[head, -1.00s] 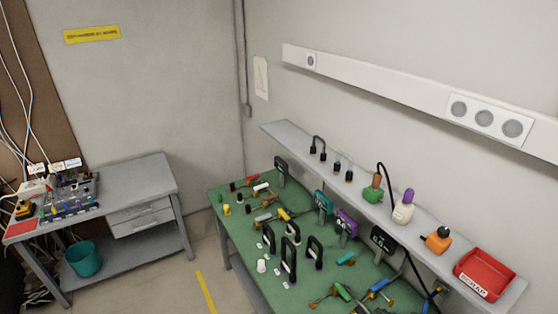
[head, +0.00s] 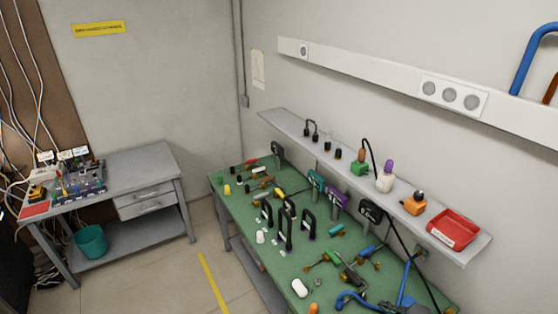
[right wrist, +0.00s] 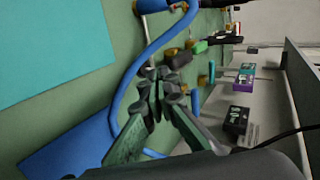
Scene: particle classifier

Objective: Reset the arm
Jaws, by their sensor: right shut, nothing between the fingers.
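My right gripper (right wrist: 160,76) shows in the right wrist view, with its dark fingers closed together and nothing between them. It is over the green bench top, and a blue hose (right wrist: 133,82) curves close beside its fingers. I cannot clearly make out the right gripper in the head view. My left gripper is in neither view.
The green workbench (head: 222,190) holds several hand tools, clamps and meters. Above it runs a grey shelf (head: 288,128) with a red tray (head: 453,229) at its right end. A grey side table (head: 135,165) stands left, with a teal bucket (head: 91,241) below. The floor between is clear.

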